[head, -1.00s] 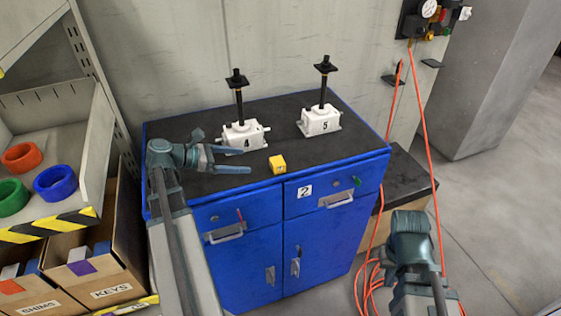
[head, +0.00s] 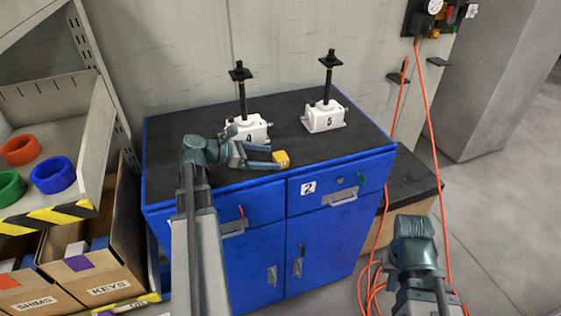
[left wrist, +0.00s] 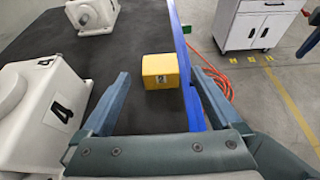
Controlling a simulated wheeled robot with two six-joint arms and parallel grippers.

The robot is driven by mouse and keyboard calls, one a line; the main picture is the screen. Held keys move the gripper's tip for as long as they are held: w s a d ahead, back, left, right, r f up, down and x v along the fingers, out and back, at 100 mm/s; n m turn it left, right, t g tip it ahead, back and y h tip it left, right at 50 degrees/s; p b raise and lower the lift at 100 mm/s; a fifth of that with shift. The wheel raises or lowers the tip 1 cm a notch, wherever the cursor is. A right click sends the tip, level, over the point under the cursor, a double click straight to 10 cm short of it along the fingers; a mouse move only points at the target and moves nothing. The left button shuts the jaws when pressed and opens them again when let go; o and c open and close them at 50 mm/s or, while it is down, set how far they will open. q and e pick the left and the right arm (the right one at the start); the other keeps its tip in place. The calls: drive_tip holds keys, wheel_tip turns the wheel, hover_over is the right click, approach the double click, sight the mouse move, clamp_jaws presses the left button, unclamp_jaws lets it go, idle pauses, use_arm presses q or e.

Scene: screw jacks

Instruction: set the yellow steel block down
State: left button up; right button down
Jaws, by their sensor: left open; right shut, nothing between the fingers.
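The yellow steel block (head: 282,157) rests on the black top of the blue cabinet (head: 225,182), close to its front edge. My left gripper (head: 277,158) is open and low over the top, its fingers pointing right at the block. In the left wrist view the yellow block (left wrist: 161,70) lies ahead, between the lines of the two open fingers (left wrist: 166,88), not gripped. My right gripper (head: 413,228) is at the lower right, away from the cabinet top; its fingertips are hard to see.
White screw jack 4 (head: 247,128) stands just behind my left gripper, and screw jack 5 (head: 324,117) stands further right. A shelf with colored rings (head: 53,175) and cardboard boxes (head: 100,265) is at the left. An orange hose (head: 430,120) hangs at the right. The cabinet top's right part is clear.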

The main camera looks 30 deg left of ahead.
sight(275, 157)
use_arm(q)
drive_tip(key=b+x, duration=0.2)
drive_tip(key=x, duration=0.3)
drive_tip(key=shift+f, duration=0.1)
clamp_jaws()
idle(0.3)
